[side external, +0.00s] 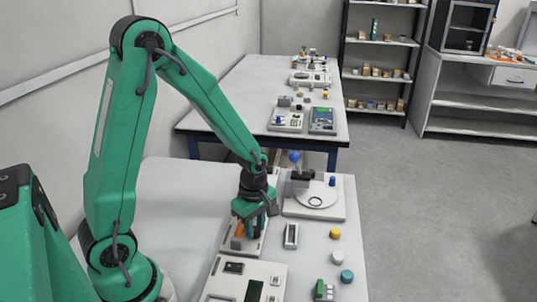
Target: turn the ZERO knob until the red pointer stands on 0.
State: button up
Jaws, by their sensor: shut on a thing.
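My gripper (252,226) points down over a low pale instrument (252,249) on the near table. Its jaws are shut on a small part there, which I take to be the ZERO knob; the jaws hide most of it. An orange part (237,243) shows just left of the jaws. The red pointer and the 0 mark cannot be made out in this view.
A pale unit with a round plate (316,196) and a blue ball (295,156) stands behind right of my gripper. A small pale device (291,236), a yellow piece (335,233) and a teal piece (347,276) lie to the right. A panelled box (270,272) lies in front.

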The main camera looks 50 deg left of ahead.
jog(key=shift+m, duration=0.5)
jog(key=o, duration=1)
jog(key=shift+s+n, duration=0.2)
jog(key=shift+n, duration=0.1)
